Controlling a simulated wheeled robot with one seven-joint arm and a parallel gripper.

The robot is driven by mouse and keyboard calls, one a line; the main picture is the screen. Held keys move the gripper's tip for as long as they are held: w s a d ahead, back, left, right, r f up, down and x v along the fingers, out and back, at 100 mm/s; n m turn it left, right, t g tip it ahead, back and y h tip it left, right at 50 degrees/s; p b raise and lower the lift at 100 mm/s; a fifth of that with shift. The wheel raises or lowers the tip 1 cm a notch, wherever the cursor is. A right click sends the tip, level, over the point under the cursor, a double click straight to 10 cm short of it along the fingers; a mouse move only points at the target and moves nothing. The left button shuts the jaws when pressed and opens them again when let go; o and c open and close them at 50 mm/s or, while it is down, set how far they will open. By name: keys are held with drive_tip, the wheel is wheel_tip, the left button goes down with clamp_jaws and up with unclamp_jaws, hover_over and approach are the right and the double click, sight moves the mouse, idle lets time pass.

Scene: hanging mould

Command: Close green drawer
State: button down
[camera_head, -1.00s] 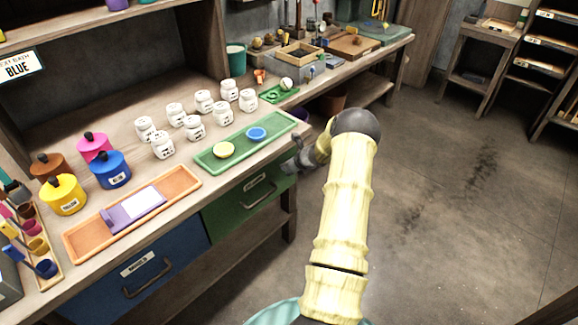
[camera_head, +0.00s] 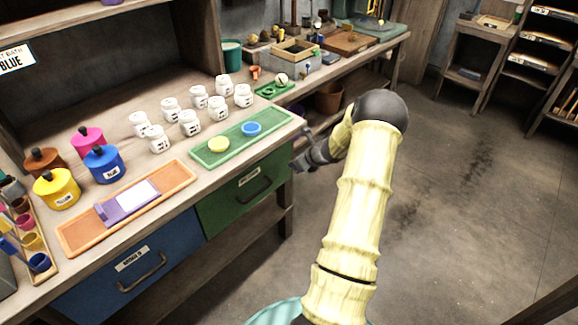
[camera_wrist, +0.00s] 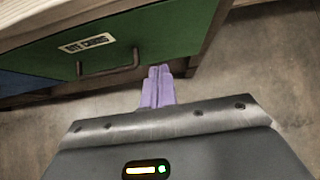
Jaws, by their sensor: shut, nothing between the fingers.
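The green drawer (camera_head: 228,203) is in the workbench front, right of the blue drawer. Its face looks about level with the bench front, and I cannot tell whether a small gap is left. Its dark handle (camera_head: 255,189) is at the middle of the face. In the wrist view the green drawer (camera_wrist: 170,30) fills the upper part, with its label and handle (camera_wrist: 108,70). My gripper (camera_head: 302,164) is just right of the drawer's right end. Its purple fingers (camera_wrist: 158,72) are together and empty, near the drawer's lower right corner; contact cannot be told.
The blue drawer (camera_head: 172,255) is to the left. Above it, an orange tray (camera_head: 80,236), a green tray (camera_head: 205,158) and several white jars stand on the bench. A bench leg (camera_head: 286,205) is close to my gripper.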

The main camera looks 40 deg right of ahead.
drive_tip(key=v, duration=0.2)
drive_tip(key=d+v, duration=0.1)
drive_tip(key=v, duration=0.1)
drive_tip(key=shift+s, duration=0.35)
